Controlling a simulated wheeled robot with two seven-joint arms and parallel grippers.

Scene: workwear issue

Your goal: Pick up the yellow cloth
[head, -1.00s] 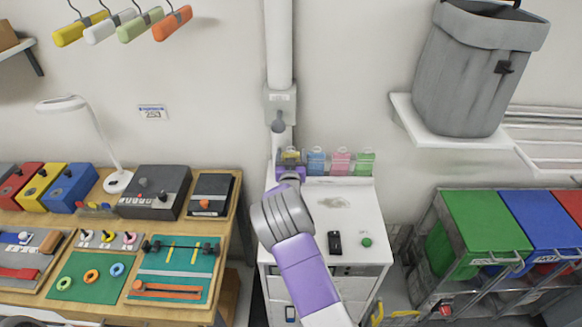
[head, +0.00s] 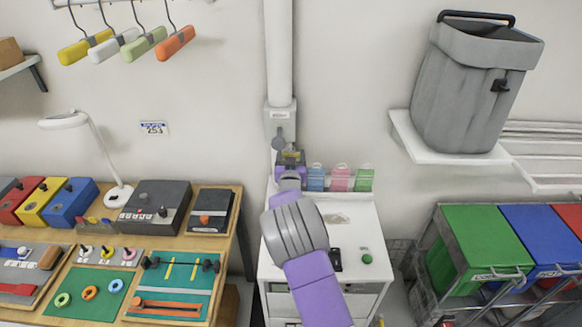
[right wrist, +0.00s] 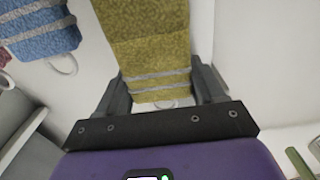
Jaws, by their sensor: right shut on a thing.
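The yellow cloth (right wrist: 150,35) has pale grey stripes near one end and fills the top middle of the right wrist view. My right gripper (right wrist: 162,84) is shut on this striped end, with one dark finger on each side. In the head view my right gripper (head: 290,160) is at the left end of the row of cloths and hides most of the yellow cloth. My left gripper is out of view.
A blue cloth (head: 316,180), a pink cloth (head: 340,180) and a green cloth (head: 364,181) hang just right of my gripper above the white cabinet (head: 350,215). A black object (head: 336,262) and a green round object (head: 367,259) lie on the cabinet top.

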